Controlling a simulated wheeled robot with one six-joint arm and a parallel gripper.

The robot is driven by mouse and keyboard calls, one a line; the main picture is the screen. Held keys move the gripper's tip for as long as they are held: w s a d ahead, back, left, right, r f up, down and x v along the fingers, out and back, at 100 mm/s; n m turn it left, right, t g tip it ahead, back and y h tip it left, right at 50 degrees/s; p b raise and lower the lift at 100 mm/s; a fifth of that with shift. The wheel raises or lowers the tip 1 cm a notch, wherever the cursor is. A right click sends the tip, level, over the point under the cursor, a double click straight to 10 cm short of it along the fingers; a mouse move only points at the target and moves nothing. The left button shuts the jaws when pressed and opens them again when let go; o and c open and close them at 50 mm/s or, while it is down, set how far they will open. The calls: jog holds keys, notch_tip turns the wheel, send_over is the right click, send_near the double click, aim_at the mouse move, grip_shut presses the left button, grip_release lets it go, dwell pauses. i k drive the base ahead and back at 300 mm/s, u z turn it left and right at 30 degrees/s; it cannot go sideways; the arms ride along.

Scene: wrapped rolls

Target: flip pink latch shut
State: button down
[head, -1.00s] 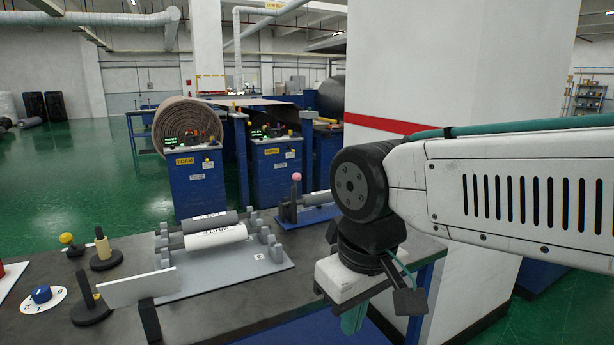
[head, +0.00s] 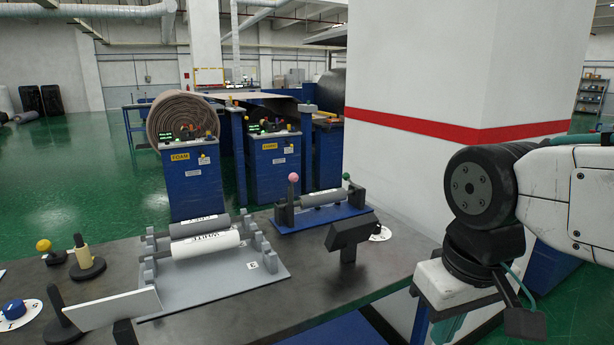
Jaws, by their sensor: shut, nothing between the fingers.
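The pink knob (head: 293,178) tops a dark upright latch lever at the left end of a blue-based stand (head: 320,215). A grey roll (head: 325,197) lies across this stand. A green knob (head: 346,176) tops the lever at its right end. The pink lever looks upright. My gripper (head: 447,330) points down at the lower right, shut and empty, well to the right of the stand and nearer to me. Its teal fingers are partly cut off by the bottom edge.
A grey rack (head: 268,285) with wrapped rolls (head: 205,243) lies left of the blue stand. A dark angled block on a post (head: 348,235) stands between stand and gripper. A white panel (head: 112,310) and knobs sit at left. A white pillar (head: 440,70) rises behind.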

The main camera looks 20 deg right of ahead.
aim_at(294, 178)
jog(key=u, duration=0.05)
jog(key=i, duration=1)
jog(key=z, duration=0.05)
